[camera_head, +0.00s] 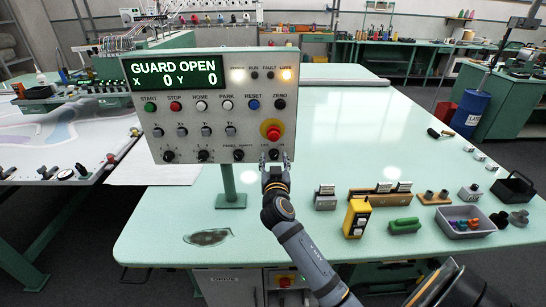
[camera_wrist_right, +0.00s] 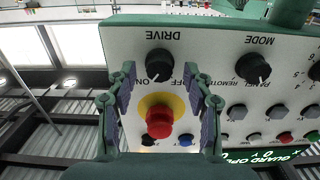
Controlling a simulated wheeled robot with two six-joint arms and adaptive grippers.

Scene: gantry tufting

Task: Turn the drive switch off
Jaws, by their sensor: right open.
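The control panel (camera_head: 215,105) stands upright on a post on the pale green table. The drive switch (camera_wrist_right: 158,65) is a black rotary knob under the label DRIVE in the upside-down right wrist view. ON and OFF are printed beside it; I cannot tell surely which its mark points at. My right gripper (camera_head: 275,158) is at the panel's lower right corner and partly hides the knob in the head view. In the wrist view, its open fingertips (camera_wrist_right: 159,72) are on either side of the knob, with no clear contact. My left gripper is not in view.
A red emergency button (camera_head: 271,130) on a yellow ring sits just above the switch. The mode knob (camera_wrist_right: 252,68) is beside it. The display reads GUARD OPEN. A yellow device (camera_head: 356,218), a green-handled tool (camera_head: 404,226) and a grey tray (camera_head: 466,226) lie right on the table.

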